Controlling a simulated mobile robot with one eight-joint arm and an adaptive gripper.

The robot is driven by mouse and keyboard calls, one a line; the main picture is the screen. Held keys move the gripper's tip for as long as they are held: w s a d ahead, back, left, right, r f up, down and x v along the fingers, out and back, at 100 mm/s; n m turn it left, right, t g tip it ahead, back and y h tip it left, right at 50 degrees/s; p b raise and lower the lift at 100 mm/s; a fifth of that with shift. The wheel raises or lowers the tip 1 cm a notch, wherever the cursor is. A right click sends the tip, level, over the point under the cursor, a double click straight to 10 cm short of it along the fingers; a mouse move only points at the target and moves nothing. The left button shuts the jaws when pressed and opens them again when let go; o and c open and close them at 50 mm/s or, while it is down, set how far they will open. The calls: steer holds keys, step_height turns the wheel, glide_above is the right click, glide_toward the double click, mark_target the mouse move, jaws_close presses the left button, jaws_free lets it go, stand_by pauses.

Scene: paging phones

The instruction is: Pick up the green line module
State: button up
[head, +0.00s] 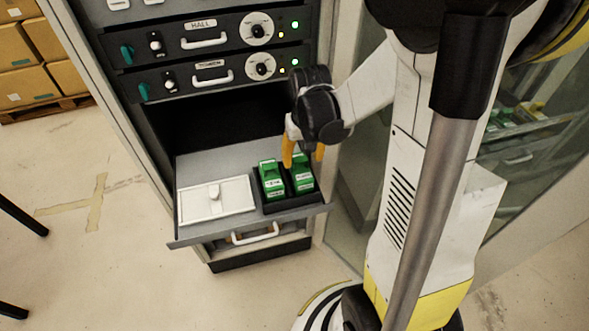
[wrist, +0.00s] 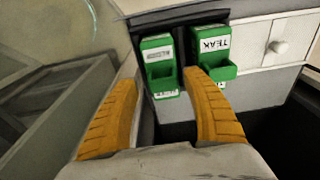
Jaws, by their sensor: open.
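Two green line modules stand side by side in a dark holder on the pulled-out shelf in the head view: a left one (head: 271,180) and a right one (head: 301,177). In the wrist view the sides are swapped: one module (wrist: 160,68) is at left with a hard-to-read label, and the other (wrist: 211,52) is at right with a label reading "TEAK". My gripper (head: 303,154) is open and empty, its orange fingers pointing down near the right module in the head view. In the wrist view the fingertips (wrist: 159,77) lie on either side of the left-hand module; contact is not clear.
A white panel with a knob (head: 216,201) lies on the shelf (head: 187,170), left of the modules. Dark rack units with dials, one marked HALL (head: 205,36), are above the shelf's opening. A glass-fronted cabinet (head: 355,145) stands close on the right.

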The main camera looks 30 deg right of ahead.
mark_target(300, 167)
steer(key=f, duration=0.2)
steer(key=f+b, duration=0.1)
steer(key=f, duration=0.1)
steer(key=w+f+b, duration=0.1)
steer(key=f, duration=0.1)
steer(key=shift+f, duration=0.1)
steer(key=c, duration=1.2)
